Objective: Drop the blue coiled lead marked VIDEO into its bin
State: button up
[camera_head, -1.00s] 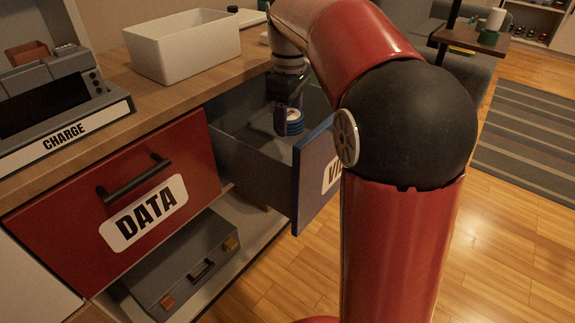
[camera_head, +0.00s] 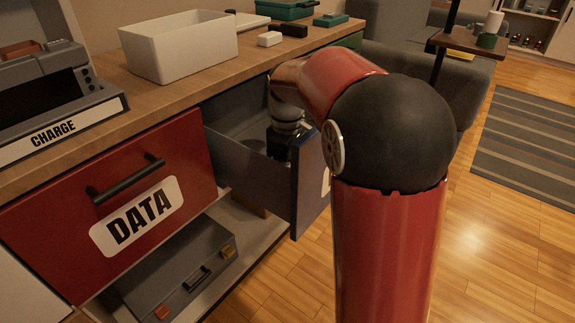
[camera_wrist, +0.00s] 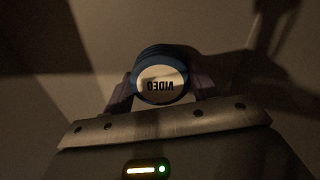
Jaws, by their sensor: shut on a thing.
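The blue coiled lead (camera_wrist: 160,58) has a round white label reading VIDEO, upside down in the wrist view. My gripper (camera_wrist: 160,88) is shut on it, with a finger on each side of the coil. In the head view my gripper (camera_head: 283,150) is down inside the open blue drawer (camera_head: 311,185), below its rim; the fingertips and the lead are hidden there. The drawer's front label is mostly covered by my arm. In the wrist view, dim grey surfaces surround the lead; I cannot tell whether it touches the drawer floor.
A closed red drawer labelled DATA (camera_head: 140,217) is left of the open one. A white box (camera_head: 180,47) and a CHARGE station (camera_head: 55,110) stand on the counter (camera_head: 165,100). A grey case (camera_head: 180,270) lies on the shelf below.

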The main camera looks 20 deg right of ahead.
jog(key=shift+f, duration=0.15)
jog(key=o, duration=1)
notch_tip(320, 180, up, 12)
jog(key=shift+r+p, duration=0.2)
jog(key=shift+p, duration=1)
